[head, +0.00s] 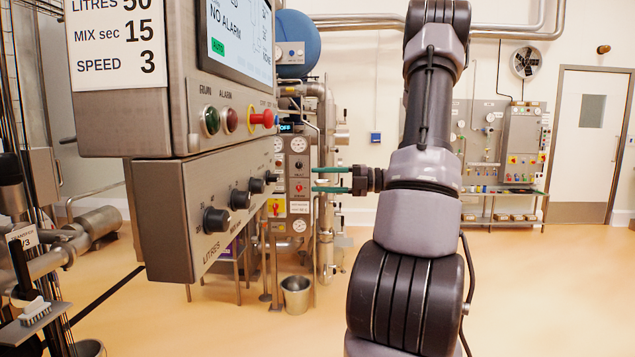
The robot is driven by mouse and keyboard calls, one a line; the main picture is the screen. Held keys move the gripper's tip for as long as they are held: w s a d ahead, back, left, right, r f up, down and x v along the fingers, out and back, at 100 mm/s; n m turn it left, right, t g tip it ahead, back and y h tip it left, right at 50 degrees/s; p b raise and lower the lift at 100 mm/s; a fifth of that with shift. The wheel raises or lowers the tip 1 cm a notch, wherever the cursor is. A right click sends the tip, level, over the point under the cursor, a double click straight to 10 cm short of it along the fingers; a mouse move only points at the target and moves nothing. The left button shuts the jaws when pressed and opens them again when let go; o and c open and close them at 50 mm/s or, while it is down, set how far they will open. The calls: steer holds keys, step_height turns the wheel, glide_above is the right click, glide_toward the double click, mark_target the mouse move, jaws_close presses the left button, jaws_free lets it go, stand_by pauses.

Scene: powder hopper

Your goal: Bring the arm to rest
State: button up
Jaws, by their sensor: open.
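My arm rises from the bottom of the head view, with its upper links leaving the top edge. My gripper (314,180) points left from the wrist, with two thin green fingers held apart and nothing visible between them. The fingertips are at the right of the grey control panel, near its row of black knobs (240,199). Whether they are level in depth with the knobs I cannot tell. A red switch (263,118) sits on the upper panel box, left of and above the fingers.
The control panel (165,225) with its screen (240,33) fills the left. Pipes and a steel bucket (296,294) stand behind. A wall panel (522,140) and a white door (590,145) are at the back right. The floor (560,285) at right is clear.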

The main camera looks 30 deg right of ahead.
steer(key=w+a+r+m+t+h, duration=0.1)
steer(key=w+r+m+t+h, duration=0.5)
steer(key=w+m, duration=0.25)
step_height(320, 180, up, 7)
steer(key=s+d+m+h, duration=0.1)
steer(key=s+m+h, duration=0.1)
steer(key=m+h, duration=0.85)
steer(key=s+a+f+m+g+y, duration=0.1)
steer(key=s+a+m+g, duration=0.1)
steer(key=s+a+m, duration=0.3)
steer(key=s+a+f+m+g+y, duration=0.1)
steer(key=s+a+m, duration=0.4)
steer(key=s, duration=0.7)
steer(key=s+a+f+m+g+y, duration=0.1)
steer(key=s+a+f+m+g, duration=0.1)
steer(key=s+a+m+g, duration=0.3)
steer(key=s, duration=0.4)
steer(key=shift+s+f, duration=0.2)
steer(key=shift+f, duration=0.2)
